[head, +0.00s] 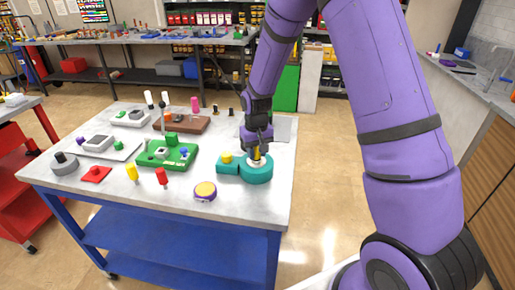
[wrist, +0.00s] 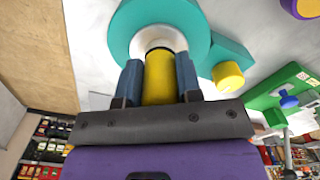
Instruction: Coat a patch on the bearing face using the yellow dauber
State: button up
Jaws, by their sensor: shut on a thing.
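My gripper (head: 257,150) is shut on the yellow dauber, whose yellow handle (wrist: 160,78) sits between the two dark fingers in the wrist view. The dauber's far end is at the pale round bearing face (wrist: 145,40) inside the teal pump body (wrist: 195,25). I cannot tell whether the tip touches the face. In the head view the teal pump (head: 257,175) stands near the table's right front, with my gripper above it; most of its face is hidden there. A yellow knob (head: 227,158) tops the pump's side block.
On the grey table (head: 235,205), a green fixture (head: 165,157) stands left of the pump. A purple-and-yellow round pot (head: 205,191) is in front of it. A yellow peg-like piece (head: 132,173) and a red one (head: 161,177) stand farther left. A brown tray (head: 182,123) is behind.

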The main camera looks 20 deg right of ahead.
jog(key=shift+s+a, duration=0.4)
jog(key=shift+s, duration=0.25)
notch_tip(320, 180, up, 6)
dwell(0.6)
jog(key=shift+r, duration=1.5)
